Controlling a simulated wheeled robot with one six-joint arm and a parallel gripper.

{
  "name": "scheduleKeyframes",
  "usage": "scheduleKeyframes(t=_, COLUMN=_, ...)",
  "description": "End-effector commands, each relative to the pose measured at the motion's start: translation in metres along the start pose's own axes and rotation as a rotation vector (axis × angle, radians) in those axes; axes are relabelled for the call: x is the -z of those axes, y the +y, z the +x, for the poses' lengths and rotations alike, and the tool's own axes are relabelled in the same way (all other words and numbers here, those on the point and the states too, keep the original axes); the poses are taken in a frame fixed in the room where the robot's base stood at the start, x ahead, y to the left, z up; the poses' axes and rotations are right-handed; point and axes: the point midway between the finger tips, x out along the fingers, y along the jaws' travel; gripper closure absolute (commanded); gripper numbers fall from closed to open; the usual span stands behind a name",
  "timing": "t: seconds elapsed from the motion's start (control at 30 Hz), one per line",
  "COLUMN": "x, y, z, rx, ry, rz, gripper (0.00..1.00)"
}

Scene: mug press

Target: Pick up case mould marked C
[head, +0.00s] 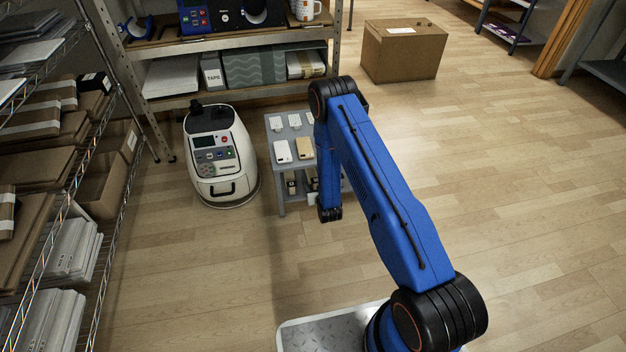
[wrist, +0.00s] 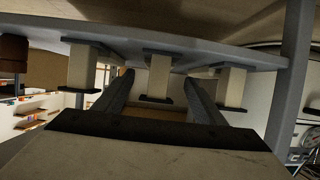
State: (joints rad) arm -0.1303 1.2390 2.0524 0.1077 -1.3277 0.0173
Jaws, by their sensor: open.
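In the wrist view several pale blocks with dark end plates line a grey shelf board (wrist: 190,58): a left block (wrist: 82,68), a middle block (wrist: 159,76) and a right block (wrist: 232,87). No letter is readable on them, so I cannot tell which is the case mould marked C. My gripper (wrist: 160,84) is open, its two fingers either side of the middle block in the picture; contact cannot be told. In the head view small dark-and-pale pieces (head: 291,186) stand on the low shelf of a grey table, partly hidden by my arm.
The grey table (head: 281,176) carries white cards (head: 276,123), a white case (head: 282,152) and a tan case (head: 305,149) on top. A grey leg (wrist: 289,75) stands right of the blocks. A white machine (head: 221,165) stands left.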

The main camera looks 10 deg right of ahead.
Motion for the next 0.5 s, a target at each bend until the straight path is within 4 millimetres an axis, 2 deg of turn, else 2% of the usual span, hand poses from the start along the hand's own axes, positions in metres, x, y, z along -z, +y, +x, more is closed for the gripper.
scheduleKeyframes(t=0.17, x=-0.001, y=0.001, z=0.009, rx=0.000, ry=-0.001, rz=0.000, gripper=0.36)
scheduleKeyframes(t=0.5, x=-0.002, y=0.003, z=0.051, rx=0.001, ry=0.000, rz=0.000, gripper=0.36)
